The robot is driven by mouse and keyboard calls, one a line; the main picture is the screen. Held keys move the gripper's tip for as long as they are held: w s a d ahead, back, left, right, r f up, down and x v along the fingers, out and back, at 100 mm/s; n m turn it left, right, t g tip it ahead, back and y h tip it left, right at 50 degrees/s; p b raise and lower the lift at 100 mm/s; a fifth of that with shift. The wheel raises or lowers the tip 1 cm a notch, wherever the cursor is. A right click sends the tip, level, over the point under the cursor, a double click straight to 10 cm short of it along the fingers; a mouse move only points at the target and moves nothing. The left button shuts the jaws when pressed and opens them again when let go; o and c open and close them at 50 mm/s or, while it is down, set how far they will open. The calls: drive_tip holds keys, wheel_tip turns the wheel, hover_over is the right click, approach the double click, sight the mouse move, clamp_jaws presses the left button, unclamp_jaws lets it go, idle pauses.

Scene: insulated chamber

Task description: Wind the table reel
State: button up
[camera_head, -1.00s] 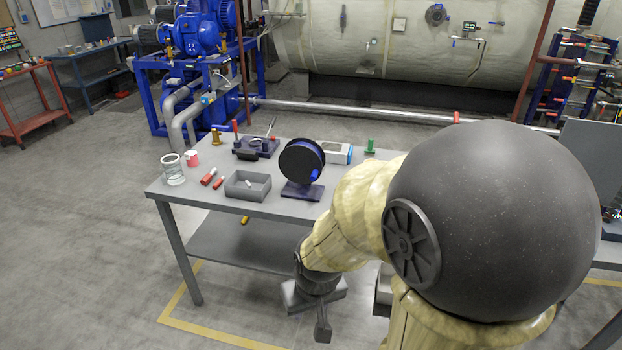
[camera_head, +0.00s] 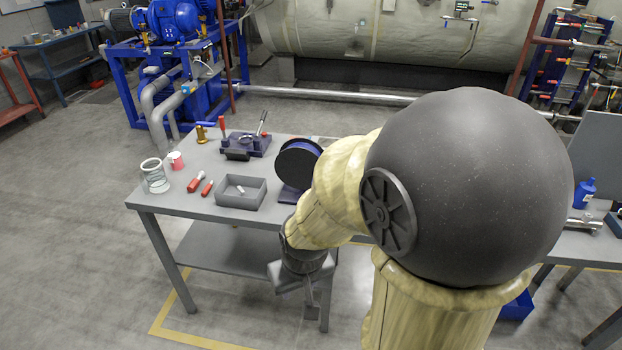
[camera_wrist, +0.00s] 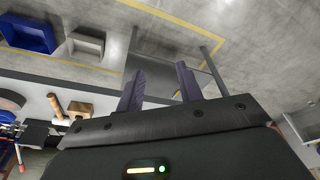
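The table reel (camera_head: 297,160) is a black disc with some blue at its rim, upright on a dark base on the grey table (camera_head: 180,203). My arm hides its right side and part of its base. I cannot make out its handle. My gripper (camera_head: 309,296) hangs in front of the table's front edge, below the tabletop and apart from the reel. In the wrist view its two fingers (camera_wrist: 160,70) stand apart with nothing between them. The reel cannot be made out in the wrist view.
An open grey box (camera_head: 264,196), red cylinders (camera_head: 196,184), a glass jar (camera_head: 155,176), a pink mug (camera_head: 176,160) and a dark lever fixture (camera_head: 244,143) share the tabletop. Bare floor lies left of the table. Another table with a blue bottle (camera_head: 585,193) stands at right.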

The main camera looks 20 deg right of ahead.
sight(299, 169)
drive_tip(key=shift+s, duration=0.15)
drive_tip(key=shift+o, duration=0.5)
drive_tip(key=w+d+f+m+t+h+b, duration=0.2)
drive_tip(key=w+d+t+h, duration=0.1)
drive_tip(key=w, duration=0.4)
drive_tip(key=w+d+f+m+t+h+b, duration=0.2)
drive_tip(key=w+d+f+m+t+h, duration=0.1)
drive_tip(key=w, duration=0.5)
drive_tip(key=w+d+f+m+t+h+b, duration=0.2)
drive_tip(key=w+d+t+h, duration=0.2)
drive_tip(key=w+t, duration=0.2)
drive_tip(key=shift+w+d+f+m+b, duration=0.2)
drive_tip(key=shift+w+d+m+b, duration=0.15)
drive_tip(key=shift+w, duration=0.65)
drive_tip(key=shift+w+d, duration=0.1)
drive_tip(key=p+x, duration=0.1)
drive_tip(key=x, duration=0.7)
drive_tip(key=p+x, duration=0.2)
drive_tip(key=x, duration=0.7)
drive_tip(key=shift+w+r, duration=0.15)
drive_tip(key=shift+r, duration=0.05)
